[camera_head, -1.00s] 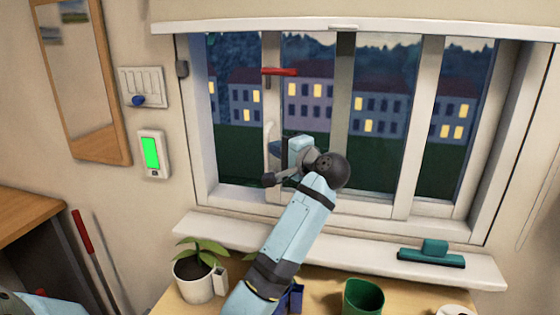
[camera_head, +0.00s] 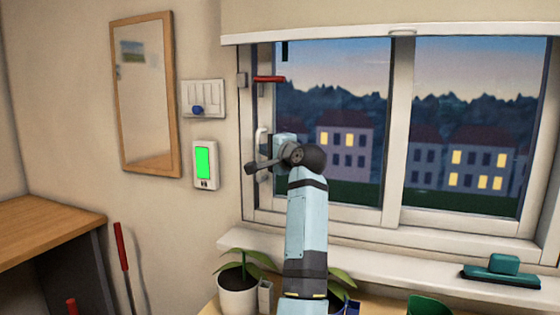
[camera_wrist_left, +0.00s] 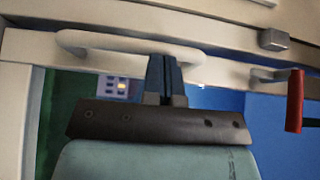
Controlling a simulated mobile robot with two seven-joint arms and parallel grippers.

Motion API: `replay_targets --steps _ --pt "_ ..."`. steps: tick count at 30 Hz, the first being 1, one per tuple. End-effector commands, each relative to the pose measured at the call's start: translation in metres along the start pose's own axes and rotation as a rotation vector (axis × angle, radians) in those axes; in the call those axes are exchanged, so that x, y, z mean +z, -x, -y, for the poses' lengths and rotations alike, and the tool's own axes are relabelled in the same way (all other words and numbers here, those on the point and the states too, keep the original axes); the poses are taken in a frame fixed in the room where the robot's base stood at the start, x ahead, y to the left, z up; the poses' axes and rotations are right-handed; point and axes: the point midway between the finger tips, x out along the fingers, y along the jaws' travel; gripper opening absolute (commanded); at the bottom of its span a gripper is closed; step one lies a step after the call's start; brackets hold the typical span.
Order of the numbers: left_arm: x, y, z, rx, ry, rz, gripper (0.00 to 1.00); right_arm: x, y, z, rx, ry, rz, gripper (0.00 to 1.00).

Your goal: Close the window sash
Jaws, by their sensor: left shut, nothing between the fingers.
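The window sash (camera_head: 335,205) has a white-framed pane and stands at the left side of the window, its left edge close to the left frame. Whether it fully meets the frame is hard to tell. Its white bar handle (camera_head: 262,142) also shows in the wrist view (camera_wrist_left: 100,42). A red lever (camera_head: 269,79) sits above the handle, and shows at the right of the wrist view (camera_wrist_left: 295,100). My left gripper (camera_wrist_left: 164,62) is shut and empty, its dark fingertips at the handle's bar, seemingly touching it. In the head view my wrist hides the fingertips.
A green cup (camera_head: 428,306) stands at the bottom. A panel with a green screen (camera_head: 205,165) and a switch plate (camera_head: 203,98) are on the wall left of the window.

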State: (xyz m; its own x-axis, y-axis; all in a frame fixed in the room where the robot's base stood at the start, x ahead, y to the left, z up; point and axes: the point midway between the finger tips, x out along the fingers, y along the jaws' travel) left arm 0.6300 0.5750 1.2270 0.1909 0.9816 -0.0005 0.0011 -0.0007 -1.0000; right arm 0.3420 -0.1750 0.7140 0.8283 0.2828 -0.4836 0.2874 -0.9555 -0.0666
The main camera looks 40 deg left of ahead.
Motion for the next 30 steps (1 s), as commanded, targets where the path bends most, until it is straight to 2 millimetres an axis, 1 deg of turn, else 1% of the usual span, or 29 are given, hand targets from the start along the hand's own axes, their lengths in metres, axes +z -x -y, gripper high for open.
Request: replay_targets --steps 1,8,21,23,26,29,30 --pt "0.001 -0.002 -0.002 0.001 0.001 -0.001 0.00 0.001 -0.001 0.001 -0.003 -0.002 -0.004 0.43" --pt "0.005 -0.007 0.001 -0.001 0.001 0.000 0.00 0.000 -0.001 0.003 -0.009 -0.006 -0.012 0.43" --pt "0.007 -0.007 0.002 -0.002 0.002 0.003 0.00 -0.002 0.000 -0.001 -0.003 -0.002 -0.014 0.43" --pt "0.006 -0.004 0.002 -0.002 0.002 0.002 0.00 -0.001 -0.001 -0.001 -0.003 -0.002 -0.012 0.43" --pt "0.005 0.009 0.001 -0.001 0.001 0.000 0.00 0.001 -0.002 -0.001 -0.003 -0.001 -0.010 0.43" --pt "0.004 0.030 0.000 0.000 0.001 -0.003 0.00 0.002 -0.002 -0.001 -0.004 -0.002 -0.009 0.43" --pt "0.003 0.040 0.000 0.001 0.000 -0.005 0.00 0.002 -0.002 0.000 -0.005 -0.002 -0.009 0.43"
